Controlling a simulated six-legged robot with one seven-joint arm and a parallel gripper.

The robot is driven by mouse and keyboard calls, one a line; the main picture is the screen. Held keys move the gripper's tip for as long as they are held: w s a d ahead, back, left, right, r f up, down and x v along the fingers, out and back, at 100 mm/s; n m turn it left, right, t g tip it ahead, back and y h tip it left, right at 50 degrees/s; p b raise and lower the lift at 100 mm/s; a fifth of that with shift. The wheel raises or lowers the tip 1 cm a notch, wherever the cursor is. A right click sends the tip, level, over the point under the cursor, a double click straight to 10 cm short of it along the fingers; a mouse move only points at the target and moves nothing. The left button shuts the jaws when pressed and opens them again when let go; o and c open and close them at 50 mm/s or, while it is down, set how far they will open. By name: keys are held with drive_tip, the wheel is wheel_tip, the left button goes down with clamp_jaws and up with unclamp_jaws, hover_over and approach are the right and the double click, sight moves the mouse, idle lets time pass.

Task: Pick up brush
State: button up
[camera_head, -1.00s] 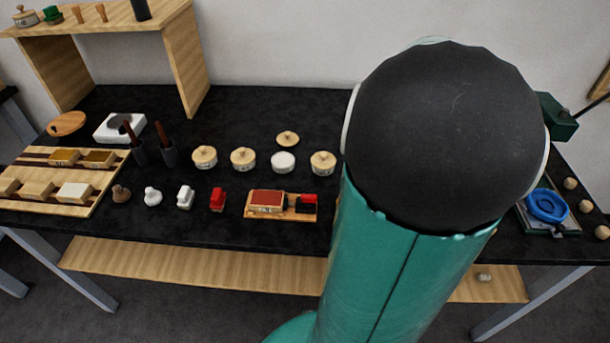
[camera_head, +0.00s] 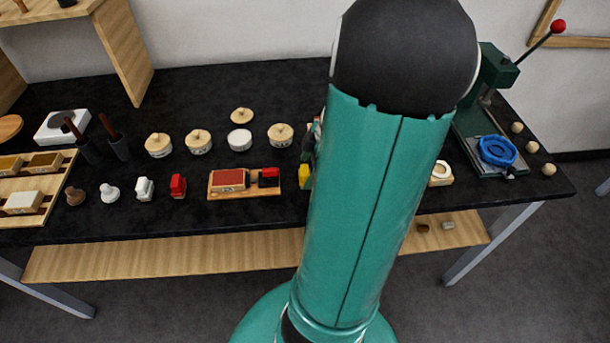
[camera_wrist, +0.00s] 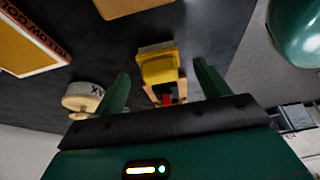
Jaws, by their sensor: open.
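No object is clearly recognizable as a brush. Two dark holders with reddish-brown handles, (camera_head: 88,150) and (camera_head: 119,148), stand at the left of the black table (camera_head: 230,80); whether they hold brushes I cannot tell. In the wrist view, a yellow block-like piece (camera_wrist: 158,66) shows between and beyond my open fingers, with pale wooden prongs and a red bit below it. The yellow piece also shows at the left edge of my arm in the head view (camera_head: 304,176). My gripper (camera_wrist: 160,72) is open with nothing visibly held; in the head view my arm mostly hides it.
Round lidded jars (camera_head: 198,142) and a red pad on a wooden tray (camera_head: 245,192) stand left of my arm. A green lever press (camera_head: 480,120) with a blue ring (camera_head: 497,151) is at the right. In the wrist view, a lettered box (camera_wrist: 30,45) and labelled jar (camera_wrist: 83,98) lie left.

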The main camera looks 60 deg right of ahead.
drive_tip(key=x, duration=0.2)
drive_tip(key=shift+a+f, duration=0.1)
drive_tip(key=shift+f, duration=0.25)
drive_tip(key=c, duration=1.1)
drive_tip(key=shift+o, duration=0.2)
drive_tip(key=shift+r, duration=0.15)
drive_tip(key=shift+r, duration=0.45)
wheel_tip(320, 180, up, 2)
drive_tip(key=shift+r, duration=0.25)
drive_tip(key=s+a+r, duration=0.7)
drive_tip(key=s+r, duration=0.2)
drive_tip(key=s, duration=0.2)
drive_tip(key=shift+s+a+r, duration=0.2)
drive_tip(key=shift+s+a, duration=0.1)
drive_tip(key=shift+a, duration=0.1)
